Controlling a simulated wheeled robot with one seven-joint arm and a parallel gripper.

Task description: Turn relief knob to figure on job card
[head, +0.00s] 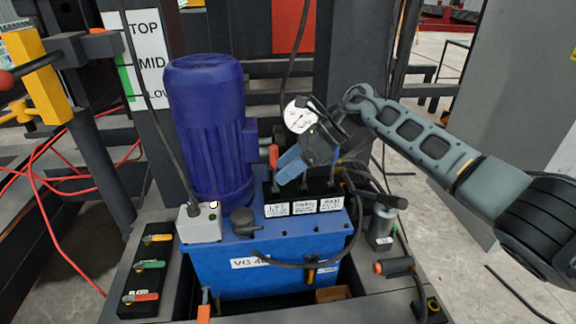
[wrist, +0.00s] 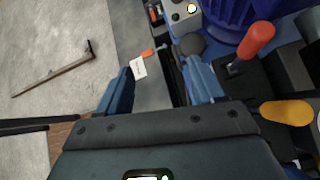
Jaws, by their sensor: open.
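My gripper (head: 292,165) is open over the front of the valve bank (head: 305,206) on the blue power unit. In the wrist view its two blue fingers (wrist: 160,84) stand apart with nothing held between them. A small white card (wrist: 138,68) with unreadable print shows beyond the left finger, beside an orange piece (wrist: 148,52); it may be the job card. A round white gauge (head: 300,115) stands just behind my gripper, its figures too small to read. I cannot single out the relief knob; an orange-handled part (head: 310,273) is on the tank front.
A tall blue motor (head: 207,130) and a grey switch box (head: 200,222) stand left of my gripper. A red lever (wrist: 256,40) and a yellow lever (wrist: 288,112) rise close to it. A black cap (head: 243,220) and hoses crowd the tank top.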

